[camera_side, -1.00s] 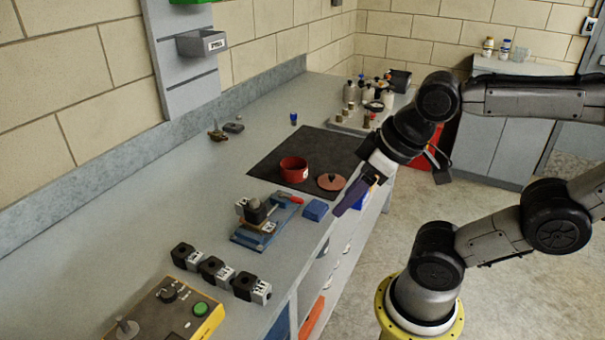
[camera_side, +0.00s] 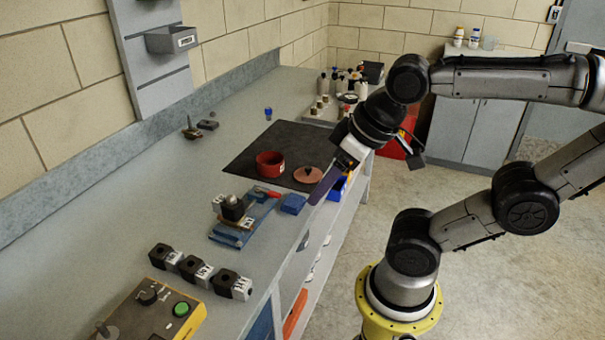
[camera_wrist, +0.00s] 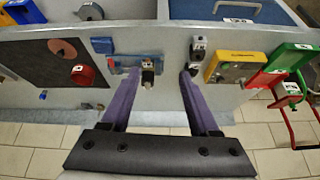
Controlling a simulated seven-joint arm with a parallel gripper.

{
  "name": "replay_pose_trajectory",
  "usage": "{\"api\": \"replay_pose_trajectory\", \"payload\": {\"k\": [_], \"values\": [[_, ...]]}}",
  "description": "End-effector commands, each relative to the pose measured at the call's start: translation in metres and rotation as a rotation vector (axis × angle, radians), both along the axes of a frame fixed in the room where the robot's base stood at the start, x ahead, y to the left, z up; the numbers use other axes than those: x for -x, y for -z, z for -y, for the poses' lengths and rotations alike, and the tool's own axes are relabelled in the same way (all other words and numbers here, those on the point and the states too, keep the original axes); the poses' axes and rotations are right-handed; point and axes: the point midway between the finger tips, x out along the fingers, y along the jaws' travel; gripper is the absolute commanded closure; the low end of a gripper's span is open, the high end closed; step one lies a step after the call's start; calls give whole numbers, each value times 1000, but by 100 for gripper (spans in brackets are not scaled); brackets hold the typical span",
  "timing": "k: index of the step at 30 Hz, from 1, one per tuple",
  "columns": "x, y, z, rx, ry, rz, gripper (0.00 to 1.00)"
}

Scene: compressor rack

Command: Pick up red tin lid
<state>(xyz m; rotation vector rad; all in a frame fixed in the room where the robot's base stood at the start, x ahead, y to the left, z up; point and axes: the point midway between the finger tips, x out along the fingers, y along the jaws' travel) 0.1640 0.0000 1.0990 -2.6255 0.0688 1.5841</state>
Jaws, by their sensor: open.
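The red tin lid (camera_side: 308,175) is a flat, dull red disc with a dark knob on top. It lies on the dark mat (camera_side: 245,165), to the right of the open red tin (camera_side: 270,165). The wrist view shows the lid (camera_wrist: 62,48) at upper left, with the red tin (camera_wrist: 83,76) just below and right of it. My gripper (camera_side: 314,200) points down near the bench's front edge, apart from the lid. In the wrist view its purple fingers (camera_wrist: 159,76) are spread with nothing held between them.
A blue block (camera_side: 293,204) and a blue fixture (camera_side: 240,218) with a red handle stand close to the gripper. Several black-and-grey connectors (camera_side: 195,269) and a yellow control box (camera_side: 165,308) are at the near end. Bottles (camera_side: 335,85) stand at the far end.

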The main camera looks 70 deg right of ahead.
Motion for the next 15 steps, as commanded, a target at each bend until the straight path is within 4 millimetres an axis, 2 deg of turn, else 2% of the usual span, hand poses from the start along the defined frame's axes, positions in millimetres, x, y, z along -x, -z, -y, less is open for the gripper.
{"api": "replay_pose_trajectory", "payload": {"k": [1,4,8,11,15], "values": [[-7,-14,0,-15,28,16,38],[-27,-35,5,-48,118,2,38],[-63,-59,24,-91,282,-39,38],[-95,-69,47,-120,420,-80,38],[-138,-70,94,-161,621,-145,38]]}}
